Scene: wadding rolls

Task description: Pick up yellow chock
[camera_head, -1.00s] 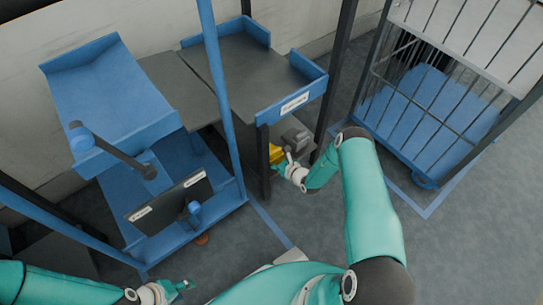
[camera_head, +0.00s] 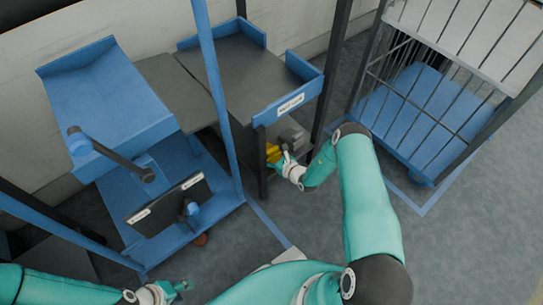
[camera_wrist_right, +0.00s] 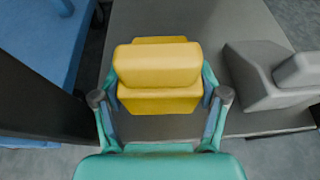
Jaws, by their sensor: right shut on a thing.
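The yellow chock (camera_wrist_right: 158,68) sits between the two fingers of my right gripper (camera_wrist_right: 160,98) in the right wrist view. The fingers touch it on both sides and are shut on it. In the head view the yellow chock (camera_head: 273,153) shows small at the tip of my right gripper (camera_head: 283,162), by the grey shelf under the blue-edged table. I cannot tell whether it is clear of the shelf. My left gripper (camera_head: 178,288) is at the bottom left of the head view, away from the chock, with its fingers apart and nothing between them.
A grey chock (camera_wrist_right: 265,80) lies on the dark shelf (camera_wrist_right: 215,18) just right of the yellow one. A dark post (camera_wrist_right: 35,85) stands close on the left. A blue-edged table (camera_head: 292,100) is above the shelf. A caged cart (camera_head: 425,110) stands at right.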

